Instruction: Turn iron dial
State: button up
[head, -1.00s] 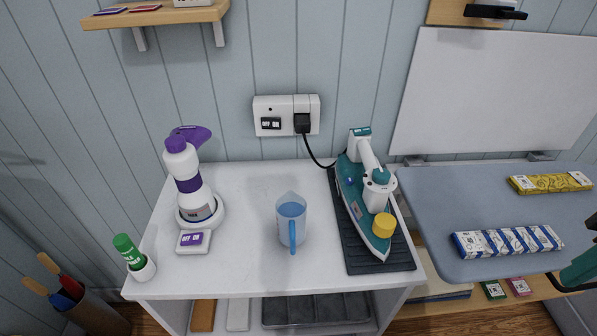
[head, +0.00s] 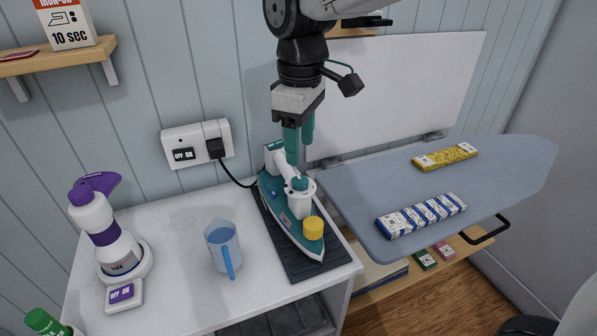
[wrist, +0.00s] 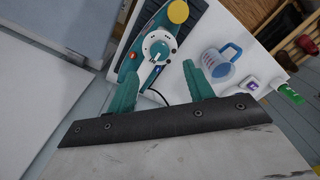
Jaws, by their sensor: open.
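The teal and white iron (head: 291,205) lies on a dark ribbed mat (head: 292,263) at the right side of the white table. In the wrist view the iron's round white dial (wrist: 158,48) shows with a teal pointer, beside a yellow cap (wrist: 178,11). The yellow cap also shows in the head view (head: 313,228). My gripper (head: 292,158) hangs above the rear of the iron, pointing down. In the wrist view its two teal fingers (wrist: 162,88) are apart with nothing held between them. The dial is beyond the fingertips, apart from them.
A blue measuring jug (head: 223,247) stands left of the iron. A purple and white spray bottle (head: 104,232) is further left. A wall socket (head: 197,143) with a black plug and cord is behind. The ironing board (head: 375,180) lies to the right with two packets.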

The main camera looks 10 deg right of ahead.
aim_at(300, 179)
notch_tip(300, 179, down, 7)
jog(key=shift+f, duration=0.2)
dwell(0.3)
jog(key=c, duration=1)
jog(key=shift+a, duration=0.2)
jog(key=shift+d, duration=0.2)
